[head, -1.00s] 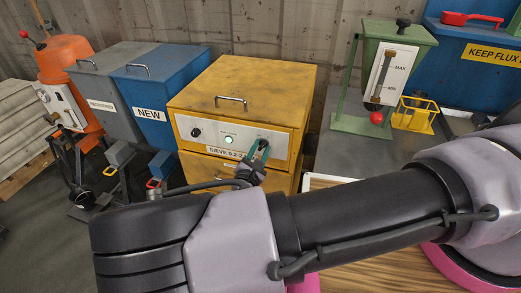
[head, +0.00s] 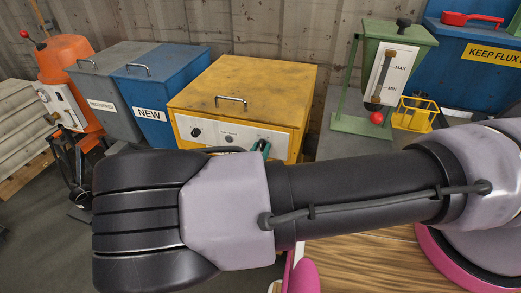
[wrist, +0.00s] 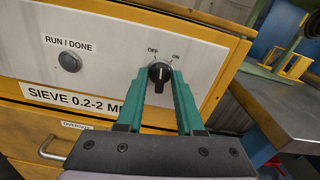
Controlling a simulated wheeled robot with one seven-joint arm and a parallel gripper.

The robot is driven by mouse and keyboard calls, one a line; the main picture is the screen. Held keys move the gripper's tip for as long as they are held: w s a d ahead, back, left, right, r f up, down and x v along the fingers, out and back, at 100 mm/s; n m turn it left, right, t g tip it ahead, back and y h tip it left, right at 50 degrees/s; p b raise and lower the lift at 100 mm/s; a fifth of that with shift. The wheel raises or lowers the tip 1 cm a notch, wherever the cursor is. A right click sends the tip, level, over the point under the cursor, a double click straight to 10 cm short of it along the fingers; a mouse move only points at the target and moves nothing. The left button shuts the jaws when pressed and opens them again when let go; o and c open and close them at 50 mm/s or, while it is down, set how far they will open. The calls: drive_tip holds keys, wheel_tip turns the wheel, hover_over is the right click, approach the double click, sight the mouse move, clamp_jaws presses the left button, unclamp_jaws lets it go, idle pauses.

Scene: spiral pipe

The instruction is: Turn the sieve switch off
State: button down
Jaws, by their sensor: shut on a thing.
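The sieve is a yellow cabinet (head: 270,88) with a pale front panel, in the middle of the head view. Its black rotary switch (wrist: 159,74) sits between OFF and ON markings in the wrist view, its white mark pointing up, roughly toward OFF. My gripper (wrist: 160,76) has its two green fingers on either side of the switch and is shut on it. In the head view only the green fingertips (head: 262,147) show; my arm hides the rest. The RUN / DONE lamp (wrist: 69,61) is grey and unlit.
A drawer with a metal handle (wrist: 50,148) is below the panel. A metal table (wrist: 285,110) stands close on the right. Blue and grey bins (head: 158,92) stand left of the sieve. A green stand (head: 360,124) with a red ball and a yellow basket (head: 412,113) are to the right.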

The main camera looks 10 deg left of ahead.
drive_tip(key=shift+n, duration=2.1)
drive_tip(key=c, duration=0.9)
unclamp_jaws()
drive_tip(key=s, duration=1.1)
drive_tip(key=shift+a, duration=0.45)
